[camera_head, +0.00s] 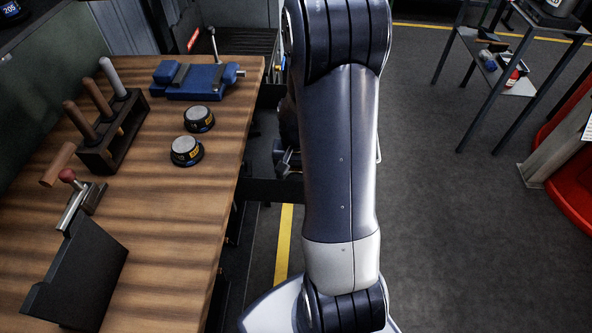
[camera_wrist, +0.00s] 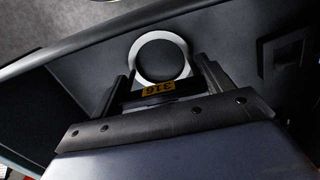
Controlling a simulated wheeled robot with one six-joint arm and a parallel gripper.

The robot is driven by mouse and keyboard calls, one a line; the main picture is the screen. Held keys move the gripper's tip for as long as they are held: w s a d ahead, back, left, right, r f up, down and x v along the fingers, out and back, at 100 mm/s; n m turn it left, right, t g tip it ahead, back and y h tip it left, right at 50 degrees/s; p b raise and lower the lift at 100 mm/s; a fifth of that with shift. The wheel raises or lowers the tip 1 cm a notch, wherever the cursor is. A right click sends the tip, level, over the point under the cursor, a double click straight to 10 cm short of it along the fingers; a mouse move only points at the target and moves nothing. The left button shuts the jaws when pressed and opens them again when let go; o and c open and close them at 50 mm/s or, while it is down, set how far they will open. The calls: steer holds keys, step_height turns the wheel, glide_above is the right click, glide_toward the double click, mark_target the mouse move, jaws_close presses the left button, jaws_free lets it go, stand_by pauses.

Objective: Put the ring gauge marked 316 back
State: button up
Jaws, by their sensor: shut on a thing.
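The ring gauge (camera_wrist: 182,46) shows in the wrist view as a pale metal ring with a dark open middle. A yellow label (camera_wrist: 158,87) reading 316, upside down in the picture, sits at its near side. My gripper (camera_wrist: 158,80) is shut on the ring gauge, with one finger on each side of it. In the head view my arm hides the gripper and the ring.
In the wrist view a dark grey surface with a raised edge lies beyond the ring. In the head view, the wooden bench at left holds a blue vise (camera_head: 192,80), two round gauges (camera_head: 186,149) with yellow labels, and a tool rack (camera_head: 110,140).

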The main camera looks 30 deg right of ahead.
steer(key=o, duration=1)
step_height(320, 180, up, 12)
steer(key=shift+r+p, duration=0.15)
steer(key=shift+p, duration=0.55)
